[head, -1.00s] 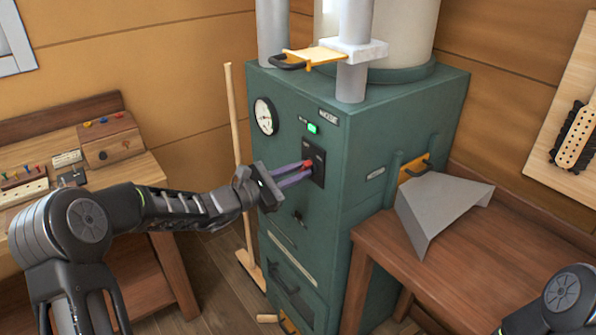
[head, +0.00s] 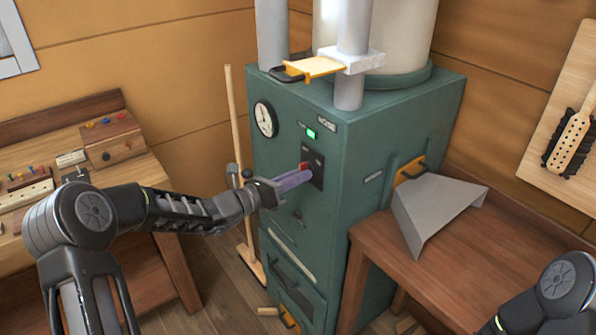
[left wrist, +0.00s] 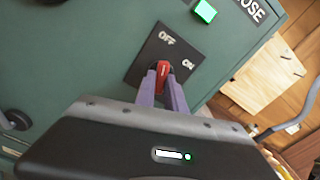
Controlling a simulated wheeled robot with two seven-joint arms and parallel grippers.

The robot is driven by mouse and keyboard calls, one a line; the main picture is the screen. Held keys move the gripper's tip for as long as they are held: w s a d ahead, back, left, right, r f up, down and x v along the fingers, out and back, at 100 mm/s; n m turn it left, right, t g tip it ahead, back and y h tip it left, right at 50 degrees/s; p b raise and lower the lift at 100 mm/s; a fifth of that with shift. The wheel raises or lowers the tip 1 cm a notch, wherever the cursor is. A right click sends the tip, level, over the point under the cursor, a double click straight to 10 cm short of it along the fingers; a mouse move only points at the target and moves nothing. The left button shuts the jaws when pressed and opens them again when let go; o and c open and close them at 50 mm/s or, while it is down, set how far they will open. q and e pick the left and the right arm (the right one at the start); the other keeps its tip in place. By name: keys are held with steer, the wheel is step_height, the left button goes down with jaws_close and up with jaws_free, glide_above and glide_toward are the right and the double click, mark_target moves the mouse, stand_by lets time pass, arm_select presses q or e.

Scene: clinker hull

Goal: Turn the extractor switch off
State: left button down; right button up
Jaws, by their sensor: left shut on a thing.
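The extractor switch is a red handle (head: 304,167) on a black plate (head: 318,160) on the front of the green cabinet. In the left wrist view the red handle (left wrist: 163,72) sits between the purple fingers of my left gripper (left wrist: 164,82). The plate there carries the words OFF and ON. The handle's visible end points up, nearer OFF than ON, but the fingers hide its lower part. In the head view my left gripper (head: 301,174) is shut on the handle. My right gripper is out of view; part of the right arm shows at bottom right.
A lit green lamp (head: 311,134) and a round gauge (head: 265,119) are above the switch. A yellow-plated gate (head: 312,68) crosses the pipe. A broom (head: 236,150) leans left of the cabinet. A wooden table (head: 435,270) with a grey hood (head: 435,205) stands at right.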

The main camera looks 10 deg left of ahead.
arm_select(q)
steer(key=shift+n, duration=0.5)
steer(key=c, duration=1.4)
jaws_free()
steer(key=b+v, duration=0.1)
steer(key=v, duration=0.7)
